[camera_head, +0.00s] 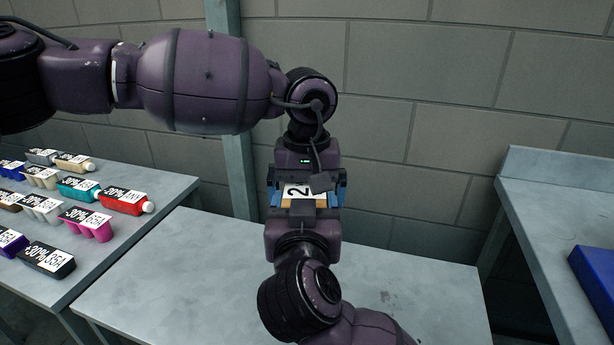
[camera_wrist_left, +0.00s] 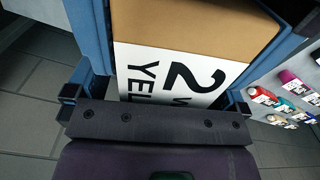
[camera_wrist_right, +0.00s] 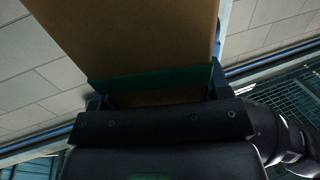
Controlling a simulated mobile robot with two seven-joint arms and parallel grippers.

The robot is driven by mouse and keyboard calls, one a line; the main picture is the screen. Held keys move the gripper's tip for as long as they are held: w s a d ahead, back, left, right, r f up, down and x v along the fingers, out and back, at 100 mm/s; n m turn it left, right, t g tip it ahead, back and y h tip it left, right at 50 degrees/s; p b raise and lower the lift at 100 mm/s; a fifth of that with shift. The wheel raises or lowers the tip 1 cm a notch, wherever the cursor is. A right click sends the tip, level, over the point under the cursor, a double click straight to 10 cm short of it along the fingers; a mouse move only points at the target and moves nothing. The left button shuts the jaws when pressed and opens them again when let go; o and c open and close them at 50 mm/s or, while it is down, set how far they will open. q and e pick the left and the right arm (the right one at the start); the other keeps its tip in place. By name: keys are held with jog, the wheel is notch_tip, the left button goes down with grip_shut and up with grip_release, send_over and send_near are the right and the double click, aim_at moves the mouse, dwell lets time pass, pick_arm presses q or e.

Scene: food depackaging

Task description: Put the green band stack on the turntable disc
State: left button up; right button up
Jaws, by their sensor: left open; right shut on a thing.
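A brown stack (camera_head: 300,203) with a white label reading "2" is held up between my two grippers in the head view. Its green band (camera_wrist_right: 160,80) shows in the right wrist view, low between the fingers. My right gripper (camera_head: 304,212), coming from below, is shut on it. My left gripper (camera_head: 306,183), coming from above, is open with its blue fingers on both sides of the stack. The left wrist view shows the stack's brown face (camera_wrist_left: 195,22) and its white label (camera_wrist_left: 175,75), partly cut off by the gripper. I cannot see the turntable disc.
A table at left (camera_head: 170,190) holds several bottles and packs with discount labels, such as a red bottle (camera_head: 125,201) and a black pack (camera_head: 47,260). The low grey table (camera_head: 170,290) below my grippers looks bare where visible. A blue object (camera_head: 594,275) lies on the right table (camera_head: 560,200).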

pick_arm(q)
jog(key=shift+f, duration=0.2)
jog(key=c, duration=1.1)
jog(key=shift+c, duration=0.7)
pick_arm(e)
jog(key=o, duration=1.2)
jog(key=shift+o, duration=0.2)
